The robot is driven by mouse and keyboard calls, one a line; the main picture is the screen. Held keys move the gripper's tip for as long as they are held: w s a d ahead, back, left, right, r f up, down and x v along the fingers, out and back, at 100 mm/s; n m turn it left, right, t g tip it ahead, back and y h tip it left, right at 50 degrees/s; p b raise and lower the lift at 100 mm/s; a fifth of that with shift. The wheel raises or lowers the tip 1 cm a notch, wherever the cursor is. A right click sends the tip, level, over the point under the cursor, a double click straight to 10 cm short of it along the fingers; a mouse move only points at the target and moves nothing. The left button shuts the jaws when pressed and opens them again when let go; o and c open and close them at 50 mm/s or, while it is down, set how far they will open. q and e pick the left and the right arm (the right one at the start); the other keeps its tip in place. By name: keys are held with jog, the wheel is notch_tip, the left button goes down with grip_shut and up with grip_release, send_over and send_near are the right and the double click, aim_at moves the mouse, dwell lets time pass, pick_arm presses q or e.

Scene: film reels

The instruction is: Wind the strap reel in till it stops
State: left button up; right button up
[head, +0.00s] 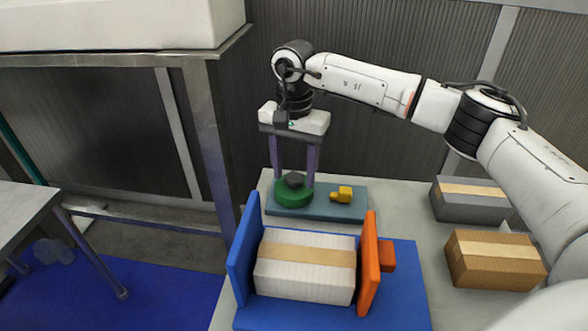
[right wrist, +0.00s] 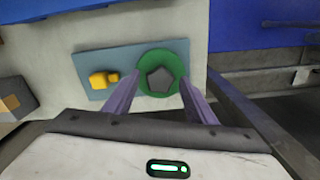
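The strap reel is a green disc (head: 294,198) with a dark grey angular knob (head: 293,180) on top, set on a teal plate (head: 330,208). In the right wrist view the green disc (right wrist: 146,60) and the knob (right wrist: 160,80) show between the fingers. My right gripper (head: 294,174) points down over the reel, its two purple fingers apart on either side of the knob. A gap shows between each finger and the knob, so it is open and holds nothing. My left gripper is in no view.
A yellow piece (head: 342,194) sits on the plate right of the reel. In front, a white box with a tan band (head: 304,279) stands between a blue wall (head: 243,250) and an orange plate (head: 368,262). Two cartons (head: 496,260) (head: 468,199) stand at the right.

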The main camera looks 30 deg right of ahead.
jog(key=c, duration=0.9)
jog(key=shift+m, duration=0.3)
